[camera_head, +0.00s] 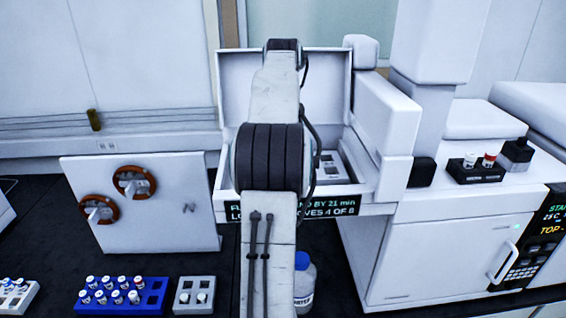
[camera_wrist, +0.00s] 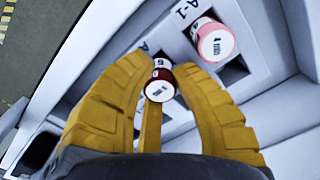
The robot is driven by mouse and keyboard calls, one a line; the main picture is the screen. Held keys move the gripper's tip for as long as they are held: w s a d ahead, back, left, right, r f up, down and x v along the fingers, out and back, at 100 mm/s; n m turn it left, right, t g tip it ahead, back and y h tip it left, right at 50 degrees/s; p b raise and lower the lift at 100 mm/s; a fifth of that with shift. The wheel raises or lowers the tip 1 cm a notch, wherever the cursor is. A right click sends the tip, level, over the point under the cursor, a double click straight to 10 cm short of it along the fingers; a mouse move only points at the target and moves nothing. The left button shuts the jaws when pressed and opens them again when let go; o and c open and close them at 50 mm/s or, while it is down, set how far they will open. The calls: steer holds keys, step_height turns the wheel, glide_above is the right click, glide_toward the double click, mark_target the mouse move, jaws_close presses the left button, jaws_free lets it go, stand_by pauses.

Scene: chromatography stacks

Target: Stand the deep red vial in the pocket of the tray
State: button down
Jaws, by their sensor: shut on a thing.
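My gripper (camera_wrist: 161,72) has yellow ribbed fingers closed on the deep red vial (camera_wrist: 160,88), whose pale marked top faces the wrist camera. The vial is over the pale grey tray (camera_wrist: 160,38); I cannot tell whether its bottom is inside a pocket. A pink-capped vial (camera_wrist: 215,44) stands in the tray up and to the right, near lettering that reads A-1. A dark square pocket (camera_wrist: 235,72) shows just below the pink vial. In the head view, part of the tray (camera_head: 333,168) shows inside an open white box; my arm hides the gripper and vial.
The open white box (camera_head: 232,75) has walls around the tray. A blue rack (camera_head: 150,283) and a grey rack (camera_head: 195,283) hold capped vials at the front left. A blue-capped bottle (camera_head: 304,283) stands beside my arm. A black holder (camera_head: 475,172) sits on the instrument at right.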

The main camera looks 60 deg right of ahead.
steer(key=c, duration=0.6)
jaws_free()
steer(key=shift+o, duration=0.2)
step_height(320, 180, up, 2)
steer(key=p, duration=0.3)
steer(key=shift+r, duration=2.45)
